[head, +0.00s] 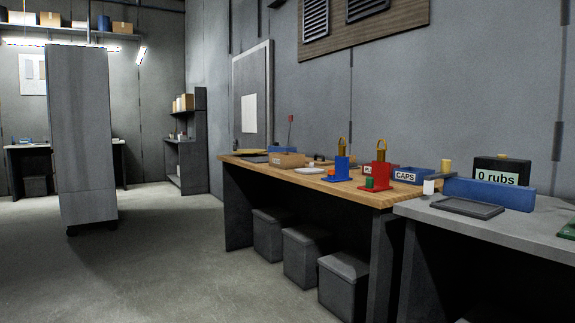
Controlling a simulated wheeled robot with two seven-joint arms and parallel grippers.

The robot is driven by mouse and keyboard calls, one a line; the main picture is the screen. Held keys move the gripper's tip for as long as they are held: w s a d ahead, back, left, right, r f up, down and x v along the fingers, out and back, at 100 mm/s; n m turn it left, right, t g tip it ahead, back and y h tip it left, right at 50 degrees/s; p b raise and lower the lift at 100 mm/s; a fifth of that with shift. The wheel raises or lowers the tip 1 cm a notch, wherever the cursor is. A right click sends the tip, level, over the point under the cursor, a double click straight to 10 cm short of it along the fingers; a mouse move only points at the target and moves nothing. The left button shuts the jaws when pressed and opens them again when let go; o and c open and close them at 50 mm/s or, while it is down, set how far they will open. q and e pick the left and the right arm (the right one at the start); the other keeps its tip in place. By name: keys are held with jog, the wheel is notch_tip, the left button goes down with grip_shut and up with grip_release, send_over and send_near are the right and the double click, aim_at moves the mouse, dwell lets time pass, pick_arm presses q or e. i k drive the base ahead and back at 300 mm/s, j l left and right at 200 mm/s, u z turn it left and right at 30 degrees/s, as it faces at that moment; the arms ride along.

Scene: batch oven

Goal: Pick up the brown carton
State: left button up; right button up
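Neither of my grippers is in view. Several brown or tan boxes show, and I cannot tell which one is the brown carton. A low brown box (287,160) with a white label lies on the wooden workbench. Brown boxes stand on the high wall shelf at the upper left, among them a left one (50,19) and a right one (122,27).
The wooden workbench (340,190) runs along the right wall, with grey bins (302,256) below. Blue and red fixtures, a CAPS bin (410,175) and a "0 rubs" display (502,170) stand right. A tall grey cabinet (82,135) stands left. Floor between is clear.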

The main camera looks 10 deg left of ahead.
aim_at(285, 160)
jog(key=j+u, duration=0.1)
jog(key=u, duration=0.35)
jog(key=i+u, duration=0.15)
jog(key=u, duration=0.75)
jog(key=i, duration=5.05)
jog(key=i+z, duration=0.2)
jog(key=z, duration=0.25)
jog(key=i+j+z, duration=0.15)
jog(key=z, duration=0.3)
jog(key=i+j+z, duration=0.15)
jog(key=z, duration=0.35)
jog(key=i+j+z, duration=0.1)
jog(key=j+z, duration=0.15)
jog(key=z, duration=0.2)
